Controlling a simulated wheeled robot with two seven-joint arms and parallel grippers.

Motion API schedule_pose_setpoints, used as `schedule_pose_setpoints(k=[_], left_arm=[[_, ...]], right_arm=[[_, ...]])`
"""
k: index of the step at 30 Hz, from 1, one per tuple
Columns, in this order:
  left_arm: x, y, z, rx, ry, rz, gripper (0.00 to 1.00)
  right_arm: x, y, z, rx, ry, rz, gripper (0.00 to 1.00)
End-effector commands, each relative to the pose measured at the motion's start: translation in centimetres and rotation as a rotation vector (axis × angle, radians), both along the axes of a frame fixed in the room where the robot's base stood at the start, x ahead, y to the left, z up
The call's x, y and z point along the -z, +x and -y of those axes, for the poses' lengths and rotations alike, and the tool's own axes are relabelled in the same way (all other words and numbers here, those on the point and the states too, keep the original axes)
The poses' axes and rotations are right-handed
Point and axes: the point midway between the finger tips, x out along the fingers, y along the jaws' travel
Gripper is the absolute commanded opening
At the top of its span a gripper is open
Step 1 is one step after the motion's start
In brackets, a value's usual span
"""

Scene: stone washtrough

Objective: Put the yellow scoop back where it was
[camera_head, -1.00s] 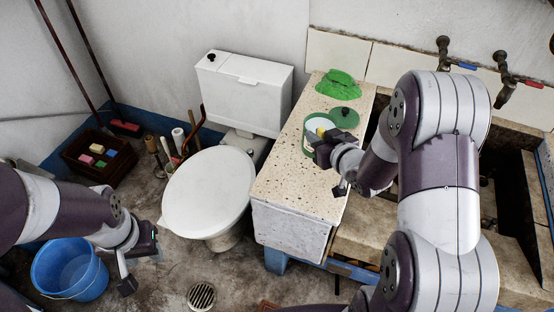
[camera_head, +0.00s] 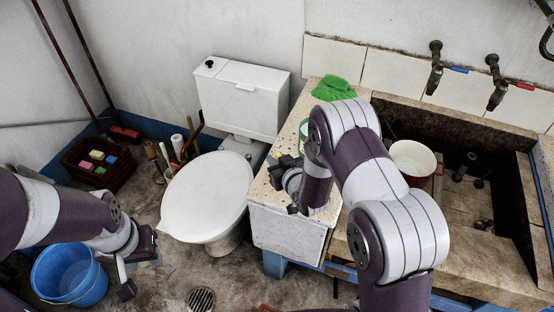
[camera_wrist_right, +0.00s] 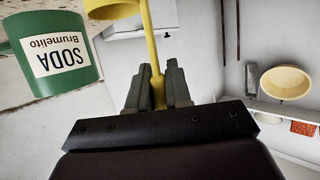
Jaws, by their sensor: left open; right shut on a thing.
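The yellow scoop (camera_wrist_right: 149,38) is held by its handle between the fingers of my right gripper (camera_wrist_right: 158,82) in the right wrist view. Its bowl is cut off by the top edge. The green tin labelled SODA (camera_wrist_right: 62,55) appears at the left of that view, inverted in the picture and apart from the gripper. In the head view my right gripper (camera_head: 283,172) is over the left edge of the speckled counter (camera_head: 264,194), and my arm hides most of the tin. My left gripper (camera_head: 141,270) is open and empty above the floor, near the blue bucket.
A green cloth (camera_head: 333,88) lies at the counter's back. A white pot (camera_head: 412,160) stands at the stone trough to the right. The toilet (camera_head: 207,195) is left of the counter. The blue bucket (camera_head: 70,272) and a dark crate (camera_head: 97,162) stand on the floor.

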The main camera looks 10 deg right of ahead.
Motion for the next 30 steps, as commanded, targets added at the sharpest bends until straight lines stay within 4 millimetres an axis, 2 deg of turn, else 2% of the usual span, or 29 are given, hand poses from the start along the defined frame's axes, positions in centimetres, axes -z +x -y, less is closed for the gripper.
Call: schedule_pose_setpoints(k=[2,3,5,6,17,30], left_arm=[[0.4,0.0,0.0,0.0,0.0,0.0,0.43],[0.4,0.0,0.0,0.0,0.0,0.0,0.43],[0.3,0.0,0.0,0.0,0.0,0.0,0.43],[0.3,0.0,0.0,0.0,0.0,0.0,0.43],[-0.1,0.0,0.0,0.0,0.0,0.0,0.43],[0.3,0.0,0.0,0.0,0.0,0.0,0.43]], right_arm=[[0.4,0.0,0.0,0.0,0.0,0.0,0.0],[0.4,0.0,0.0,0.0,0.0,0.0,0.22],[0.3,0.0,0.0,0.0,0.0,0.0,0.41],[0.3,0.0,0.0,0.0,0.0,0.0,0.44],[-0.3,-0.4,0.1,0.0,0.0,-0.001,0.44],[-3.7,-9.3,1.9,0.001,0.0,0.001,0.44]])
